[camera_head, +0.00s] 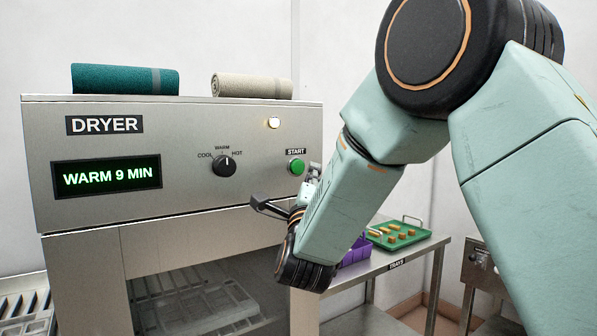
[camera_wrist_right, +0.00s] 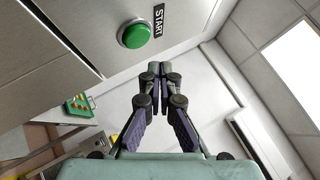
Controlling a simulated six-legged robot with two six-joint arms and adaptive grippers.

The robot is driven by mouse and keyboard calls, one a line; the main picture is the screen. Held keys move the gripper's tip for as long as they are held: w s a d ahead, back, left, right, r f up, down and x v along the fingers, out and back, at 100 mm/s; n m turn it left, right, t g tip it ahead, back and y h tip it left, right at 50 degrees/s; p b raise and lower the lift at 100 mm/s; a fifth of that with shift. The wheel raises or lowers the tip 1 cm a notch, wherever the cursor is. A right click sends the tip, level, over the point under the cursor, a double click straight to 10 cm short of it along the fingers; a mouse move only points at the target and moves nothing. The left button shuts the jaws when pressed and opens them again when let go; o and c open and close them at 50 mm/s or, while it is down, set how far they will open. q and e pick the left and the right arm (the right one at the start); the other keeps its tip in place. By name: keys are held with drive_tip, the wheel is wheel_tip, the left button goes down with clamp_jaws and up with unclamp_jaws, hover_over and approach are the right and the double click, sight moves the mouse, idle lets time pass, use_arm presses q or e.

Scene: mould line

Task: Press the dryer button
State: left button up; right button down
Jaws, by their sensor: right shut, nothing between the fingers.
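The dryer (camera_head: 190,200) is a steel cabinet with a display reading WARM 9 MIN. Its green round START button (camera_head: 296,167) is at the right of the front panel, and shows large in the right wrist view (camera_wrist_right: 134,34). My right gripper (camera_head: 314,171) is just right of the button in the head view, partly hidden by my forearm. In the wrist view its fingertips (camera_wrist_right: 160,68) are together and empty, below and right of the button. A gap to the button shows there. My left gripper is in neither view.
A dark knob (camera_head: 223,166) points to WARM and a lamp (camera_head: 273,123) glows. A teal roll (camera_head: 125,79) and a beige roll (camera_head: 252,86) lie on top. A green tray (camera_head: 408,243) with small pieces and a purple bin (camera_head: 355,252) stand on the side table.

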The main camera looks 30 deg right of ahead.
drive_tip(key=shift+s+d+b, duration=0.1)
drive_tip(key=shift+s+b, duration=0.3)
drive_tip(key=shift+s, duration=1.1)
